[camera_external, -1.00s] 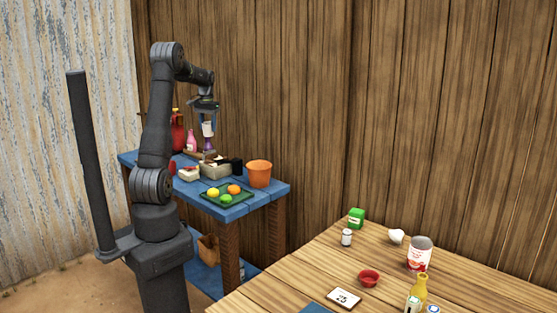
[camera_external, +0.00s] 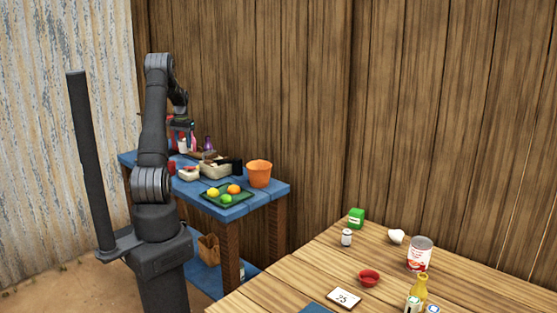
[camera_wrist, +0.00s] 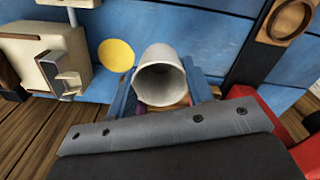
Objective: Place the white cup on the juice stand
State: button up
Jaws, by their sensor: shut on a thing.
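My gripper (camera_wrist: 165,95) is shut on the white cup (camera_wrist: 162,80), which shows between the two fingers in the wrist view with its round opening facing the camera. In the external view the cup (camera_external: 183,146) is a small pale shape below my gripper (camera_external: 183,138), over the back left of the blue table (camera_external: 235,213). A wooden piece with a round ring (camera_wrist: 290,20) lies at the upper right of the wrist view. A flat yellow disc (camera_wrist: 115,55) lies on the blue boards left of the cup. I cannot tell which of these is the juice stand.
A cream box-like thing with a grey fitting (camera_wrist: 45,55) stands at the left of the wrist view, and a red thing (camera_wrist: 262,110) is close at right. The orange bucket (camera_external: 259,174) and fruit tray (camera_external: 228,195) stand toward the table's right and front.

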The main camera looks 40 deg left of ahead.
jog(key=a+f, duration=0.1)
jog(key=s+a, duration=0.1)
jog(key=a+f, duration=0.1)
jog(key=a, duration=0.1)
jog(key=shift+s+a+f, duration=0.1)
jog(key=shift+s+f, duration=0.05)
jog(key=shift+f, duration=2.15)
jog(key=shift+f, duration=0.1)
jog(key=o, duration=1)
jog(key=shift+c, duration=0.2)
notch_tip(320, 180, up, 12)
